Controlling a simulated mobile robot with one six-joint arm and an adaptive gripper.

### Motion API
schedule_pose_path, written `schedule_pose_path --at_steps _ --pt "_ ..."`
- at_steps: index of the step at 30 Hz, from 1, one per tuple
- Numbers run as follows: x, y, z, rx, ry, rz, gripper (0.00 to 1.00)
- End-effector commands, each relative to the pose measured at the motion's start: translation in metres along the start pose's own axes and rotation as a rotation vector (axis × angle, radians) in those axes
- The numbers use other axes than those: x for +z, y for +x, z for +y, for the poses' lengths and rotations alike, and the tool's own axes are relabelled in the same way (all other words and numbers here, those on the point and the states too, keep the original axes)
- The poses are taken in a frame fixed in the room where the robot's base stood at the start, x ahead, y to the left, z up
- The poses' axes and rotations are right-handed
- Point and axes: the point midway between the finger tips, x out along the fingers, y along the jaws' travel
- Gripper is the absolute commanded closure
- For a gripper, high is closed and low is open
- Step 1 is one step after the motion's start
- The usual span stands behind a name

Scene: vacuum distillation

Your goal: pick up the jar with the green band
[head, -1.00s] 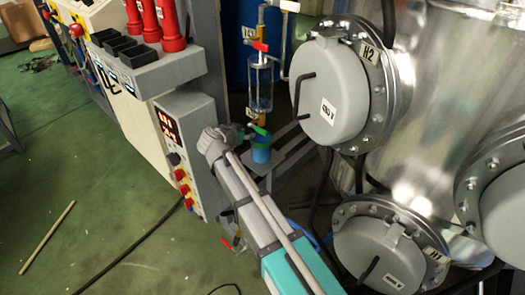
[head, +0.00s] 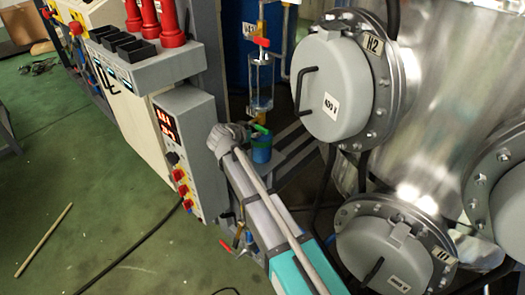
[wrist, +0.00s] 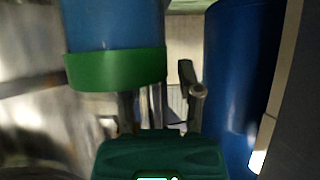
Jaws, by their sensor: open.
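The jar (head: 261,153) is small and blue, with green at its top, and stands on a dark frame beside the end of my arm in the head view. In the wrist view the jar (wrist: 113,25) is large at the upper left, its green band (wrist: 116,70) along the lower edge of what shows. My gripper (wrist: 158,98) is open, its fingers reaching up from the bottom of the wrist view. The left finger's tip is hidden at the band; the right finger stands clear to the right of the jar. The head view barely shows the fingers.
A glass cylinder with a red-handled valve (head: 261,85) stands just above the jar. A blue drum (wrist: 238,80) is close on the right in the wrist view. A metal vessel (head: 425,120) with round hatches is to the right. A control box (head: 184,150) is left of my arm.

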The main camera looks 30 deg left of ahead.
Motion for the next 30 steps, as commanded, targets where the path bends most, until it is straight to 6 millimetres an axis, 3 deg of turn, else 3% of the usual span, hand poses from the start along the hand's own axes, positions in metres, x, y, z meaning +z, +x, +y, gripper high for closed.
schedule_pose_path --at_steps 14,22,30 --pt "-0.0007 0.0002 0.0008 0.001 0.001 0.0 0.54" --pt "-0.0008 0.0004 0.0011 0.001 0.001 0.0 1.0" --pt "-0.0009 0.0007 0.0012 0.002 0.001 0.0 1.0"
